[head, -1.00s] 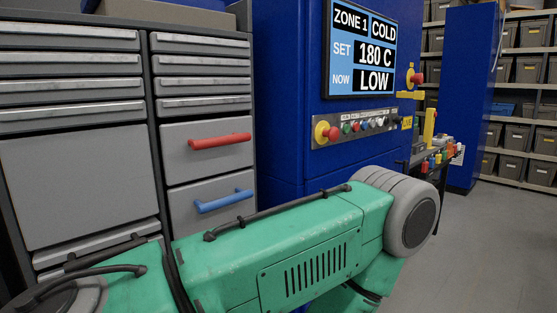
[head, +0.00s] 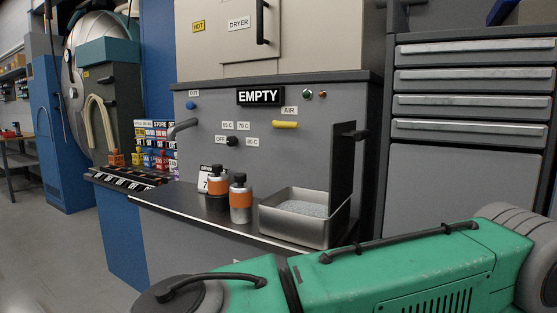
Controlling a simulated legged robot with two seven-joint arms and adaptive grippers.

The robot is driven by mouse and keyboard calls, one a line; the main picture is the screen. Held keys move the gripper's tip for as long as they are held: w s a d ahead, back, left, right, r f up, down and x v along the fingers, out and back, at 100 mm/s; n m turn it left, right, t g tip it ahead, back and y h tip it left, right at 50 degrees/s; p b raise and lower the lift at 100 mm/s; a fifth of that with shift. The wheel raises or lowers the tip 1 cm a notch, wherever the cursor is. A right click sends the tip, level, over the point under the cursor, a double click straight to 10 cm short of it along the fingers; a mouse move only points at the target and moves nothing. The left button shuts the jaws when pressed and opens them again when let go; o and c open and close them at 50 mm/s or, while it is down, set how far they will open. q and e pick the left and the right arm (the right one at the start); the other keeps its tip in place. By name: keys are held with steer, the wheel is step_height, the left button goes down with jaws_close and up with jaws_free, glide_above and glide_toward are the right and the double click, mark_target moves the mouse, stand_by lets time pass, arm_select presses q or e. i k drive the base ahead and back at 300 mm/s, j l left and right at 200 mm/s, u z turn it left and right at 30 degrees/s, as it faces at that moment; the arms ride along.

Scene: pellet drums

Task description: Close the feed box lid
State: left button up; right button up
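The feed box (head: 296,229) is an open steel box with grey pellets (head: 303,209) inside. It stands on the dark-topped bench in front of the grey dryer panel. Its lid (head: 343,178) appears to be the dark flat plate standing upright at the box's right side, with a black knob (head: 361,134) near its top. The lid is raised and the pellets are uncovered. Neither of my grippers is in view. The green part of my own body crosses the lower right, in front of the bench.
Two bottles with orange bands, one at the front (head: 240,203) and one behind (head: 216,184), stand left of the box. An "EMPTY" sign (head: 260,96) and a yellow handle (head: 285,124) are above. A drawer cabinet (head: 466,150) stands right. Floor (head: 50,255) is clear at left.

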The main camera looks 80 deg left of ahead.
mark_target(343, 135)
steer(key=j+u, duration=0.15)
steer(key=u, duration=0.35)
steer(key=i+j+u, duration=0.15)
steer(key=u, duration=0.35)
steer(key=i+u, duration=0.1)
steer(key=u, duration=0.4)
steer(key=i+j+u, duration=0.1)
steer(key=u, duration=0.4)
steer(key=k, duration=0.15)
steer(key=u, duration=0.05)
